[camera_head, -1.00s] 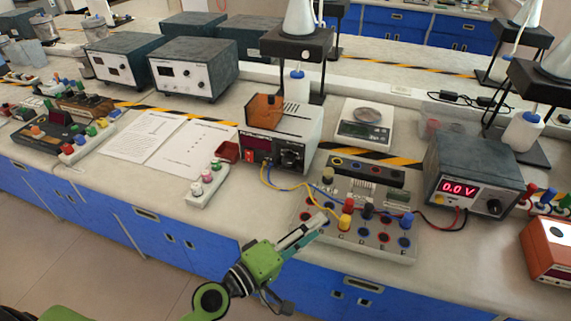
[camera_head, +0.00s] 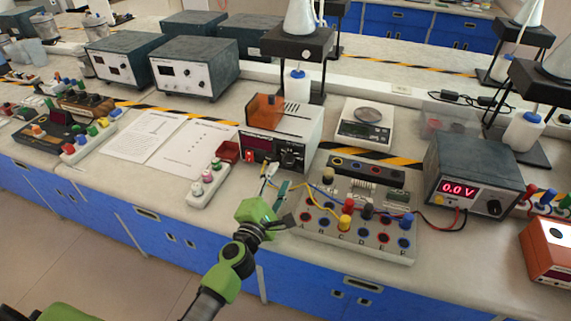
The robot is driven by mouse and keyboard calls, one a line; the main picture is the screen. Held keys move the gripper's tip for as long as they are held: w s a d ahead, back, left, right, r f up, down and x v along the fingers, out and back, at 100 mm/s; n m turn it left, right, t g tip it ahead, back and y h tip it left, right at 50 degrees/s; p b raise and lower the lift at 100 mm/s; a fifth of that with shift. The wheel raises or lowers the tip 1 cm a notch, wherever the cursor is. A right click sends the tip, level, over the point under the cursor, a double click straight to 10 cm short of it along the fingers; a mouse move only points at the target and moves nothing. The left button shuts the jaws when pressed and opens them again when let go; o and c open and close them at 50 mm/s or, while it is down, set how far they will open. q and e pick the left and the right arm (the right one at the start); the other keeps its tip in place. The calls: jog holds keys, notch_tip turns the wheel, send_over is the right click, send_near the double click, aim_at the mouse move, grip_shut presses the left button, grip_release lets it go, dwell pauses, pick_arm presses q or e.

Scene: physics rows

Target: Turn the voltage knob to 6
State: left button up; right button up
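A white power unit (camera_head: 310,125) with an orange top stands mid-bench, with a dark display (camera_head: 257,146) and a black knob (camera_head: 291,158) on its front. Its scale marks are too small to read. My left gripper (camera_head: 276,180) is in front of this unit, below and left of the knob and apart from it. Its fingers point up toward the unit, look spread and hold nothing that I can see. Another dark unit (camera_head: 470,165) at right reads 0.0 V and has a black knob (camera_head: 493,207). My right gripper is not in view.
A terminal board (camera_head: 350,225) with coloured plugs lies right of my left gripper. Yellow and blue wires (camera_head: 322,189) run from the white unit to it. A strip of coloured knobs (camera_head: 208,186) and paper sheets (camera_head: 165,140) lie at left. A scale (camera_head: 364,124) stands behind.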

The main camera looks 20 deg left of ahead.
aim_at(287, 163)
pick_arm(q)
jog(key=w, duration=0.6)
jog(key=shift+w+d, duration=0.1)
jog(key=shift+w, duration=0.05)
jog(key=c, duration=1.1)
